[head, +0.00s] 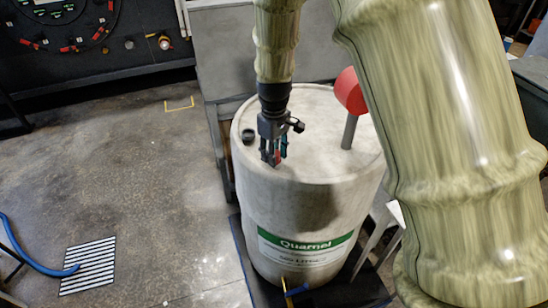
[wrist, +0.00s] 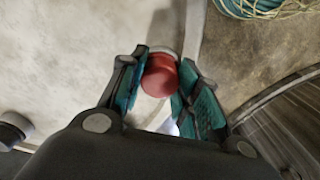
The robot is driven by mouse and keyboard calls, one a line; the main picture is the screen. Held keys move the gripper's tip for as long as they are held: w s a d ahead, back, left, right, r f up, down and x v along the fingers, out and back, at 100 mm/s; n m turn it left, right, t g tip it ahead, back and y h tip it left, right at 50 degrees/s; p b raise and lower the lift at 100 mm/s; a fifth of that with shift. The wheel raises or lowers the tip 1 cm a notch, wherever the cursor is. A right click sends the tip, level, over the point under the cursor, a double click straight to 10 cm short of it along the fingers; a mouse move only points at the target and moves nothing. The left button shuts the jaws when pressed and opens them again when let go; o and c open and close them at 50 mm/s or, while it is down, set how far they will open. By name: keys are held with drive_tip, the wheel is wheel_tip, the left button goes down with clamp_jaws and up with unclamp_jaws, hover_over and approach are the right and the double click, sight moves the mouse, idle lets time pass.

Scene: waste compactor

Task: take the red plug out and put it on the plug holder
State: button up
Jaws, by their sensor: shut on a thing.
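My gripper (head: 271,157) points down at the front part of the pale drum's top (head: 318,172). In the wrist view its teal finger pads (wrist: 162,80) are closed on both sides of the round red plug (wrist: 159,76). Only a sliver of red shows between the fingers in the head view. A pale rim shows beside the plug in the wrist view; I cannot tell whether the plug is seated or lifted clear. A red round head (head: 350,91) on a grey post (head: 349,132) stands at the drum's right; I cannot tell if this is the plug holder.
A black cap (head: 248,136) sits on the drum top left of my gripper. My large arm link covers the right side of the head view. A dark panel (head: 95,40) is at the back left. A blue hose (head: 35,262) and striped grate (head: 88,266) lie on otherwise open floor.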

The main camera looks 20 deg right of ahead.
drive_tip(key=shift+r+n+p, duration=0.15)
drive_tip(key=shift+n+p, duration=0.3)
drive_tip(key=shift+n, duration=0.55)
drive_tip(key=n, duration=0.3)
drive_tip(key=shift+p, duration=0.4)
drive_tip(key=shift+n+p, duration=0.4)
drive_tip(key=shift+n, duration=0.3)
drive_tip(key=n+p, duration=0.1)
drive_tip(key=n, duration=0.3)
drive_tip(key=shift+p, duration=0.4)
drive_tip(key=shift+n+p, duration=0.55)
drive_tip(key=shift+n, duration=0.35)
drive_tip(key=shift+w+n+p, duration=0.1)
drive_tip(key=shift+n+p, duration=0.6)
drive_tip(key=shift+n, duration=0.9)
